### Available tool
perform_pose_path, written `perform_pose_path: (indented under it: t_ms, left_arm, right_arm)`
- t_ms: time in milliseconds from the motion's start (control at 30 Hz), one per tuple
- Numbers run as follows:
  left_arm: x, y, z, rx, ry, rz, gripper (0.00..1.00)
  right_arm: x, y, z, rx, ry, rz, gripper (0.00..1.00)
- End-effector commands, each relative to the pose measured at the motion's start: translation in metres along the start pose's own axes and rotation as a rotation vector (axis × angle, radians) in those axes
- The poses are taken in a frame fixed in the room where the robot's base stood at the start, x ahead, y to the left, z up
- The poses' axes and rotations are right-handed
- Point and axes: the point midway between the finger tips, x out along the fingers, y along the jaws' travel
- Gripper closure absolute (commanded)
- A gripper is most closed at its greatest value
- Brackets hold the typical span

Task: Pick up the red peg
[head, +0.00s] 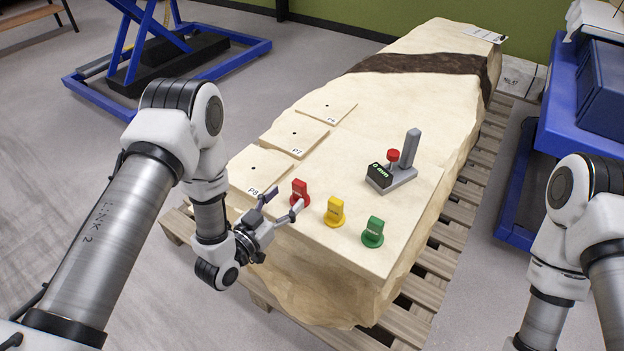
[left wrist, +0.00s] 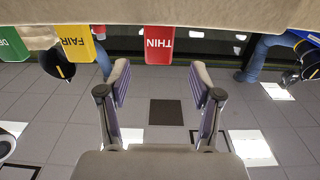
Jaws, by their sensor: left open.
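The red peg (head: 299,191) stands upright on the pale stone block, at the left end of a row of three pegs. In the left wrist view the red peg (left wrist: 159,45) is labelled THIN, its text upside down, and sits near the top, centred between the fingers. My left gripper (head: 283,205) is open and empty, just in front of and left of the red peg. Its two fingers (left wrist: 159,85) are spread wide in the left wrist view, and the peg appears beyond their tips. My right gripper is outside both views.
The yellow peg (head: 335,212) and green peg (head: 372,232) stand to the right. A grey gauge with a red knob (head: 392,157) is behind them. Flat plates P8 (head: 258,170), P7 (head: 294,133) and another (head: 327,105) lie along the left edge. The pallet (head: 440,262) is below.

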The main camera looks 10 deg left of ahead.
Motion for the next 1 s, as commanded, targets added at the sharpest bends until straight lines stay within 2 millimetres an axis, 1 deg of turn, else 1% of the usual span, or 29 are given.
perform_pose_path:
  t_ms: [33, 167, 233, 333, 400, 567, 600, 667, 700, 767, 800, 1000]
  left_arm:
    - [0.007, 0.001, -0.001, 0.002, 0.003, 0.002, 0.35]
    - [0.027, 0.002, -0.004, 0.002, 0.002, 0.002, 0.35]
    - [0.040, 0.003, -0.006, 0.001, 0.001, 0.001, 0.35]
    - [0.055, 0.002, -0.004, 0.000, 0.000, -0.001, 0.35]
    - [0.060, 0.002, -0.004, -0.001, -0.003, -0.001, 0.35]
    - [0.060, 0.002, -0.004, -0.002, -0.004, -0.002, 0.35]
    - [0.060, 0.002, -0.004, -0.002, -0.004, -0.002, 0.39]
    - [0.060, 0.002, -0.004, -0.002, -0.004, -0.002, 0.60]
    - [0.060, 0.002, -0.004, -0.002, -0.004, -0.002, 0.74]
    - [0.060, 0.002, -0.004, -0.002, -0.004, -0.002, 0.96]
    - [0.060, 0.002, -0.004, -0.002, -0.004, -0.002, 1.00]
    - [0.060, 0.002, -0.004, -0.002, -0.004, -0.002, 1.00]
  right_arm:
    - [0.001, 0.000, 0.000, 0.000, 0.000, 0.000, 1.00]
    - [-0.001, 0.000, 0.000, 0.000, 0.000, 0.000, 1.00]
    - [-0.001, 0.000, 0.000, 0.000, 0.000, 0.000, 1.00]
    - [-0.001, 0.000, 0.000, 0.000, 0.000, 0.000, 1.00]
    - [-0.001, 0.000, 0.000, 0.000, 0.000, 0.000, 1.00]
    - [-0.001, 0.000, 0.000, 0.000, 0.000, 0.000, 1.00]
    - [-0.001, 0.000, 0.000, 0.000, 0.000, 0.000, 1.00]
    - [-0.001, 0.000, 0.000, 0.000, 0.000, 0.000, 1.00]
    - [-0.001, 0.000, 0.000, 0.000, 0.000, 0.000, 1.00]
    - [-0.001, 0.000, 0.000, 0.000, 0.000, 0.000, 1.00]
    - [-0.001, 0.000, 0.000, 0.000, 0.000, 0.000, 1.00]
    - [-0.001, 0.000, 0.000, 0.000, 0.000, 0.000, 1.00]
